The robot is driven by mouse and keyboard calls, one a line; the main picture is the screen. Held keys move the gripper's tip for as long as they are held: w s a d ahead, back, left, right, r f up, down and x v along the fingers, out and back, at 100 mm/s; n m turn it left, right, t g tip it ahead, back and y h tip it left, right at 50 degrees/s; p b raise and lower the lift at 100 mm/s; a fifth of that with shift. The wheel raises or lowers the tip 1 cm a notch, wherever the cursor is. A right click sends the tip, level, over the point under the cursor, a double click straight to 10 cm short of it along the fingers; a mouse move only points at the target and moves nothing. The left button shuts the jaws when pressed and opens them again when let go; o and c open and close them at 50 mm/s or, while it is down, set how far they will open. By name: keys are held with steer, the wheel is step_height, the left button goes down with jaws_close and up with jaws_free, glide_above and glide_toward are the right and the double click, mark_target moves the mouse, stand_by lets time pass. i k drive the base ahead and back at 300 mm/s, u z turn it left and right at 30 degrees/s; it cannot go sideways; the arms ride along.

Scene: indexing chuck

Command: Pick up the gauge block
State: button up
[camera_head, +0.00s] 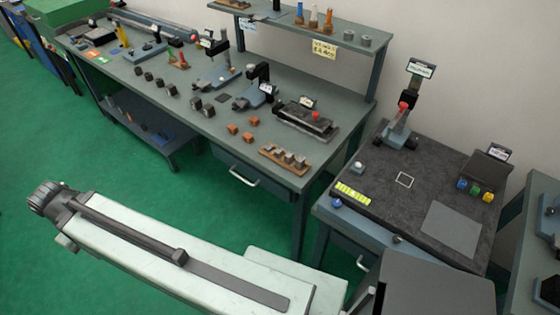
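No block is clearly marked as the gauge block. A small pale grey block (357,168) sits on the dark work surface (385,192) of the right bench, near its left edge. Several small grey pieces stand in a wooden holder (268,158) at the front right corner of the long bench. I cannot tell which of these is the gauge block. My white arm (180,245) crosses the lower left over the green floor, apart from both benches. Its far end shows a dark ribbed joint; no gripper fingers can be made out.
Dark blocks and fixtures crowd the long bench (215,125). Green floor (70,140) is open.

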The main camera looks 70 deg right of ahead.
mark_target(300, 162)
steer(key=z, duration=0.05)
steer(key=k, duration=0.95)
steer(key=u, duration=0.6)
